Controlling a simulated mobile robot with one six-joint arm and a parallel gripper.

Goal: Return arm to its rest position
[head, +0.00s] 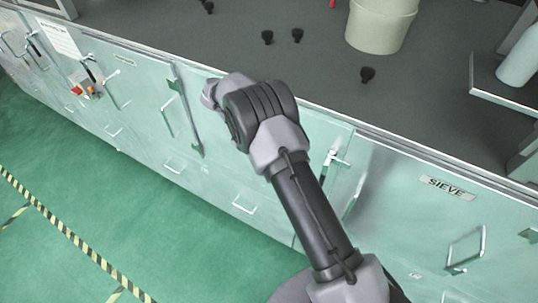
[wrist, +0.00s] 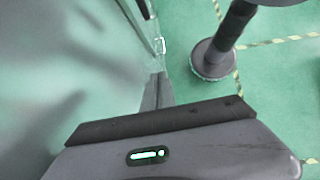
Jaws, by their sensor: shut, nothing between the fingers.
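My arm rises from the bottom of the head view. It bends at a dark, ribbed joint in front of the cabinet fronts. My gripper is hidden behind the arm in the head view. In the wrist view the grey gripper body with a green light fills the bottom. The narrow grey fingers of my gripper (wrist: 160,82) stick out past its dark edge, together and empty. They point along a pale green cabinet face, with green floor beyond. I cannot tell how far the fingers are from the cabinet.
Pale green cabinets (head: 140,100) with handles run along a dark worktop (head: 310,62). A cream bucket (head: 380,25) and several small black parts stand on the worktop. The green floor (head: 60,190) at left is clear, with a yellow-black striped line (head: 75,240).

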